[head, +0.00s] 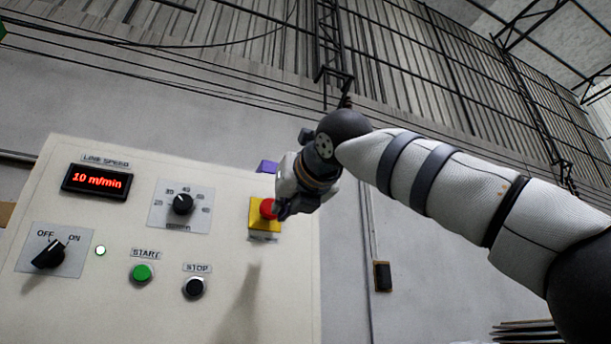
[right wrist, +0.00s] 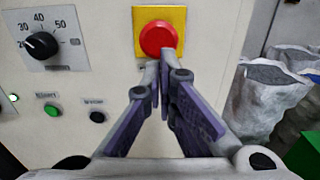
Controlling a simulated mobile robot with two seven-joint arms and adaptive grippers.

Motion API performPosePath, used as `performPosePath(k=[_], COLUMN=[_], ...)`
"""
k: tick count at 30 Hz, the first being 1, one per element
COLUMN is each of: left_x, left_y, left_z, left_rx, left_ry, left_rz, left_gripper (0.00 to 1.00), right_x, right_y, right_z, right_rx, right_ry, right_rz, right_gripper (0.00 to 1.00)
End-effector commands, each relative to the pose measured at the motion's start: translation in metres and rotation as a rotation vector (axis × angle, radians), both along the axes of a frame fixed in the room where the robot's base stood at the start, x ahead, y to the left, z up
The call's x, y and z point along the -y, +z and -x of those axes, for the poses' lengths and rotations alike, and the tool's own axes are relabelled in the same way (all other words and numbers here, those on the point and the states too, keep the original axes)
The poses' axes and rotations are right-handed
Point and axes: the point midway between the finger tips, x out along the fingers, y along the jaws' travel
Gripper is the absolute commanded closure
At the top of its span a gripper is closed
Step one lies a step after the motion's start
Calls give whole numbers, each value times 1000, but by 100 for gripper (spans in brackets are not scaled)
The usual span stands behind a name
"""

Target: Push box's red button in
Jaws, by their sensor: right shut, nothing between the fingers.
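The control box (head: 100,190) is a cream panel at the left of the head view. Its red button (head: 267,208) is a round mushroom head on a yellow plate (head: 262,224) near the panel's right edge. My right gripper (head: 283,212) is shut and empty, with its fingertips at the button's right side. In the right wrist view the red button (right wrist: 158,38) shows just beyond the closed fingertips (right wrist: 159,68), which overlap its lower edge. I cannot tell whether they touch it. My left gripper is not in view.
The panel also carries a display (head: 96,182) reading 10 m/min, a speed dial (head: 183,204), an OFF/ON switch (head: 48,254), a green START button (head: 141,272) and a black STOP button (head: 194,287). Grey sacks (right wrist: 262,95) stand to the right in the right wrist view.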

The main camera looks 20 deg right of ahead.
Motion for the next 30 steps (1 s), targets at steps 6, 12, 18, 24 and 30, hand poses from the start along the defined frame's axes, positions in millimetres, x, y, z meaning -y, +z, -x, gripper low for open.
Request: performPosePath(k=[6, 12, 18, 24, 30], left_x=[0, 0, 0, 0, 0], left_y=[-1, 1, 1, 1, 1], left_z=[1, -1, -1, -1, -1], left_rx=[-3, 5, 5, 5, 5], left_ry=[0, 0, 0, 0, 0], left_rz=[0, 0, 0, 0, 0], left_gripper=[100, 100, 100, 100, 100], right_x=[2, 2, 3, 3, 3], right_y=[5, 6, 6, 5, 6], right_z=[59, 94, 103, 103, 103], right_rx=[9, 8, 9, 8, 8], right_ry=[3, 3, 1, 1, 2], right_rz=[3, 0, -1, 0, 0], right_gripper=[100, 100, 100, 100, 100])
